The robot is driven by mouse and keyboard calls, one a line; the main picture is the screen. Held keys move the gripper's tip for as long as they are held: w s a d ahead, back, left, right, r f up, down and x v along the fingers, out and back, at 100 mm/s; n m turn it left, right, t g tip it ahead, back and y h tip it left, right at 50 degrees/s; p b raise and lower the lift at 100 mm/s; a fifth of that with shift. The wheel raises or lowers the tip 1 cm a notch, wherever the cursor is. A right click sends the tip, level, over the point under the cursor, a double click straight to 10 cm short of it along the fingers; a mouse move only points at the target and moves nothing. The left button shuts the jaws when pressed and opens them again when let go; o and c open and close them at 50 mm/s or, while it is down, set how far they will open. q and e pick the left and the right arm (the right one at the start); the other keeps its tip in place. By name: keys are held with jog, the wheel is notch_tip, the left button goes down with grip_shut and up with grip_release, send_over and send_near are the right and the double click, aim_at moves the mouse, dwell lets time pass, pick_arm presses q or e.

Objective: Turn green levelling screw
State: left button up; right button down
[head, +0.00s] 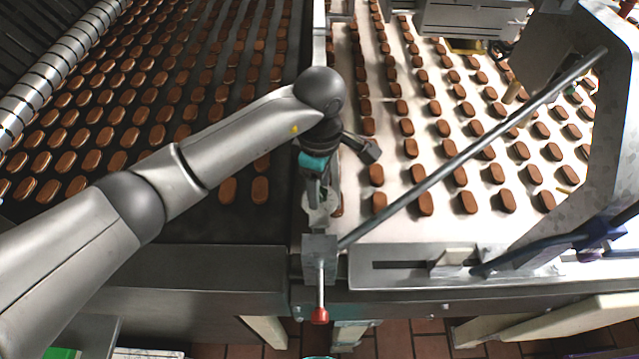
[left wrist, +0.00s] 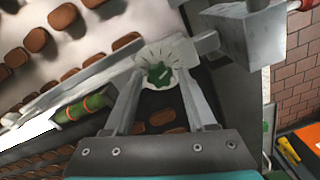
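The green levelling screw (left wrist: 160,75) shows in the left wrist view as a green centre inside a pale, scalloped knob (left wrist: 168,52). In the head view, the pale knob (head: 321,208) is partly hidden below my left gripper (head: 318,190). My left gripper (left wrist: 163,85) points at the knob, with its two fingers spread apart and the green centre between their tips. The fingertips reach the knob's edges, but I cannot tell whether they touch it. My right gripper is in neither view.
A grey bracket block (head: 320,247) with a red-tipped lever (head: 320,315) stands just in front of the knob. A slanted metal rod (head: 470,150) crosses to the right. Brown biscuits fill the dark belt (head: 150,215) and pale belt (head: 395,232). A green, orange-banded cylinder (left wrist: 82,108) lies beside the fingers.

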pick_arm(q)
grip_shut()
dwell(0.5)
jog(key=n+b, duration=0.1)
jog(key=n, duration=0.2)
jog(key=shift+n, duration=0.4)
jog(key=n+b, duration=0.1)
jog(key=n, duration=0.2)
jog(key=shift+n, duration=0.3)
jog(key=n+b, duration=0.1)
jog(key=n, duration=0.2)
jog(key=shift+n, duration=0.3)
jog(key=shift+f+n+b, duration=0.1)
jog(key=shift+n+b, duration=0.25)
jog(key=shift+n, duration=1.15)
jog(key=shift+s, duration=0.1)
